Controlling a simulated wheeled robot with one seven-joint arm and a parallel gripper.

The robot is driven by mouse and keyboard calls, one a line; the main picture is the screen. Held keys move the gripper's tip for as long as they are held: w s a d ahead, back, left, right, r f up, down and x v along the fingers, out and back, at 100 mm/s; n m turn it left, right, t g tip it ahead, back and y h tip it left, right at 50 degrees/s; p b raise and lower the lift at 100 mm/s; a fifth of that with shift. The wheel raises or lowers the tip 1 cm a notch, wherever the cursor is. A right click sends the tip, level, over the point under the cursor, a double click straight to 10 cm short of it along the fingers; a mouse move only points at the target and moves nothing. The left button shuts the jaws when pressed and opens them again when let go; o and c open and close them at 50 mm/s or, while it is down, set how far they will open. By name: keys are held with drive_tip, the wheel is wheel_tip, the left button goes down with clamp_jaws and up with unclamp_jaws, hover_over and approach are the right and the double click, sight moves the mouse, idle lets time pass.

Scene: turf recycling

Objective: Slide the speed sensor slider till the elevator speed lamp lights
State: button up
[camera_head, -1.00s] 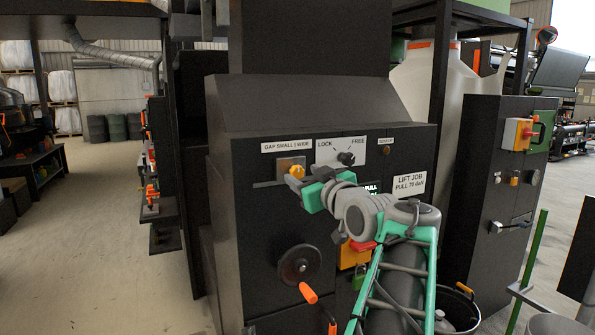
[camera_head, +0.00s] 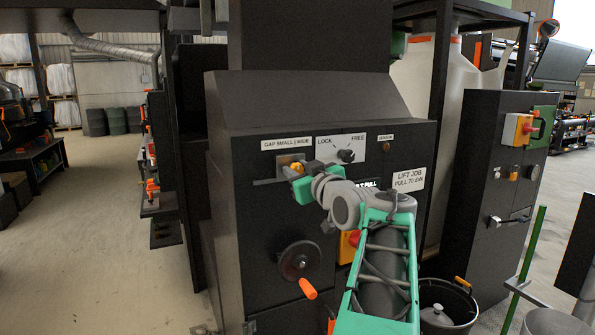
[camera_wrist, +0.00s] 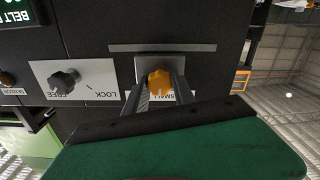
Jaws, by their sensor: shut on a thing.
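A slider with an orange knob (camera_head: 297,167) sits on a metal plate below a label reading "GAP SMALL | WIDE" (camera_head: 287,143) on the black machine panel. My gripper (camera_head: 292,171) is shut on this knob. In the wrist view, which is upside down, my gripper's fingers (camera_wrist: 158,92) lie on either side of the orange knob (camera_wrist: 159,80). The plate (camera_wrist: 193,67) sits by a long slot (camera_wrist: 160,47). A small round lamp (camera_head: 387,147), with a label reading "SENSOR" above it, looks dull and amber-brown. No label reading "speed" is legible.
A LOCK/FREE rotary knob (camera_head: 346,156) is close right of my gripper. A crank wheel (camera_head: 300,261) with an orange handle projects below. A "LIFT JOB" sign (camera_head: 408,180) is to the right. A black bucket (camera_head: 447,306) stands on the floor at lower right.

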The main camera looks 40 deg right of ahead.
clamp_jaws()
idle(0.5)
drive_tip(key=shift+d+f+b, duration=0.15)
drive_tip(key=shift+b, duration=0.45)
drive_tip(key=shift+s+d+b, duration=0.1)
drive_tip(key=shift+d+b, duration=0.1)
drive_tip(key=shift+b, duration=0.2)
drive_tip(key=o, duration=0.9)
unclamp_jaws()
drive_tip(key=shift+r, duration=0.2)
